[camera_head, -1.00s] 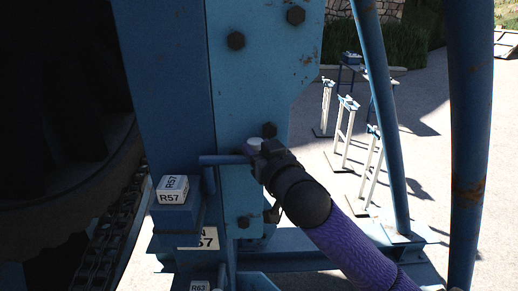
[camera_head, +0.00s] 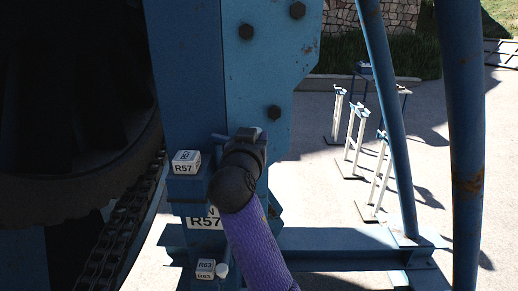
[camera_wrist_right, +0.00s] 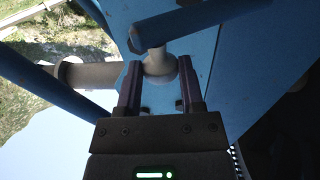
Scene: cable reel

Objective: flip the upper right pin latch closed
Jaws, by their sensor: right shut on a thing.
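The upper right pin latch has a blue bar handle (camera_wrist_right: 200,24) and a pale round pin (camera_wrist_right: 157,62), seen in the right wrist view. My right gripper (camera_wrist_right: 158,88) has a dark finger on each side of the pin and is shut on the latch. In the head view my right gripper (camera_head: 246,137) is at the blue upright plate, at the end of my purple-sleeved arm. Only a short blue stub of the handle (camera_head: 219,137) shows left of it; the rest is hidden behind the gripper. My left gripper is not in view.
A dark bolt (camera_head: 274,112) is on the plate beside the gripper. A chain (camera_head: 122,220) and dark reel stand left.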

